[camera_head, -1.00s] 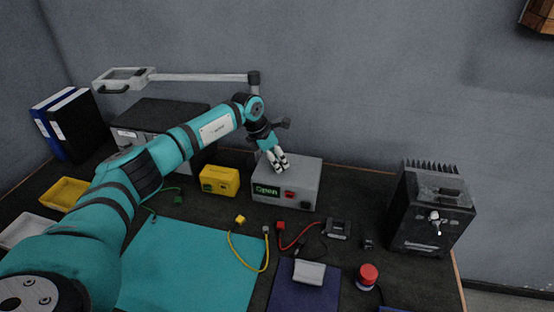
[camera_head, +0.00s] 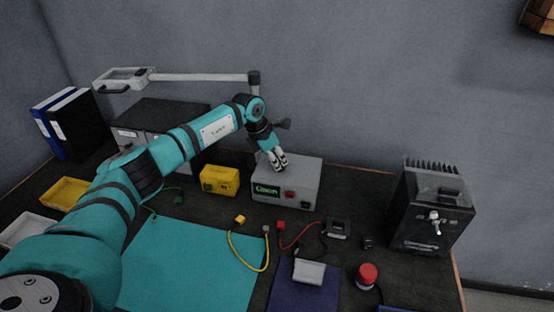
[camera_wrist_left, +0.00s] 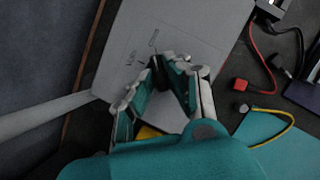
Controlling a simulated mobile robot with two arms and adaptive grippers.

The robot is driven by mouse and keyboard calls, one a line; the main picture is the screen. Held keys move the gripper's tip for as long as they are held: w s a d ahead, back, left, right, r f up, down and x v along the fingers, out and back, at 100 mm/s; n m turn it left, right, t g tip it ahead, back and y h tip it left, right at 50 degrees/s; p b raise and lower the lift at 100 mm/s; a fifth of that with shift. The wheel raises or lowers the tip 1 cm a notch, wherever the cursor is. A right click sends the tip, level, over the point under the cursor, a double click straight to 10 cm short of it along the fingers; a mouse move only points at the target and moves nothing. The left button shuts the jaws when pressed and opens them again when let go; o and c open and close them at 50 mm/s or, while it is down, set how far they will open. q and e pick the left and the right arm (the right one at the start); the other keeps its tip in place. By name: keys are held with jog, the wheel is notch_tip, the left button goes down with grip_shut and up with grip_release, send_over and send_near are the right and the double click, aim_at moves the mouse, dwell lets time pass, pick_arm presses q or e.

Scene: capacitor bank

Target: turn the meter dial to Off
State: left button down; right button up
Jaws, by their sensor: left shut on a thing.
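The meter is a light grey box (camera_head: 305,178) on the dark bench, with a green-lit display (camera_head: 266,191) and a red part on its front. Its pale top (camera_wrist_left: 195,25) fills the upper middle of the left wrist view and carries small printed labels too blurred to read. The dark dial (camera_wrist_left: 158,68) stands on that top, partly hidden by my fingers. My left gripper (camera_head: 279,164) reaches down to the box top, and its fingers (camera_wrist_left: 160,84) are shut on the dial. The display text is too blurred to read surely. My right gripper is not in view.
A yellow box (camera_head: 219,181) stands just left of the meter. Red (camera_head: 299,236) and yellow (camera_head: 246,256) leads lie in front. A black unit with a lever (camera_head: 432,208) stands at the right. A white jointed arm (camera_head: 200,77) passes behind my left arm.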

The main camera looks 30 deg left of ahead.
pick_arm(q)
jog(key=shift+s+d+n+y+p, duration=0.15)
jog(key=shift+n+y+p, duration=0.25)
jog(key=shift+n+p, duration=0.5)
jog(key=shift+n+y+p, duration=0.3)
jog(key=shift+n, duration=0.7)
jog(key=shift+d+n+t+y, duration=0.15)
jog(key=shift+n+t+y, duration=0.2)
jog(key=shift+n, duration=0.45)
jog(key=n, duration=0.1)
jog(key=n+y, duration=0.1)
jog(key=shift+d+f+n, duration=0.15)
jog(key=shift+n, duration=0.25)
jog(key=n+y, duration=0.1)
jog(key=n, duration=0.1)
jog(key=shift+d+n, duration=0.1)
jog(key=shift+n, duration=0.3)
jog(key=n+g+y+b, duration=0.1)
jog(key=n, duration=0.1)
jog(key=shift+d+f+n, duration=0.1)
jog(key=shift+n, duration=0.2)
jog(key=n+b, duration=0.1)
jog(key=n, duration=0.1)
jog(key=n+g+y+b, duration=0.1)
jog(key=n, duration=0.1)
jog(key=n+b, duration=0.1)
jog(key=shift+w+d+n+g+y, duration=0.1)
jog(key=shift+w+n+g+y, duration=0.15)
jog(key=shift+n, duration=0.15)
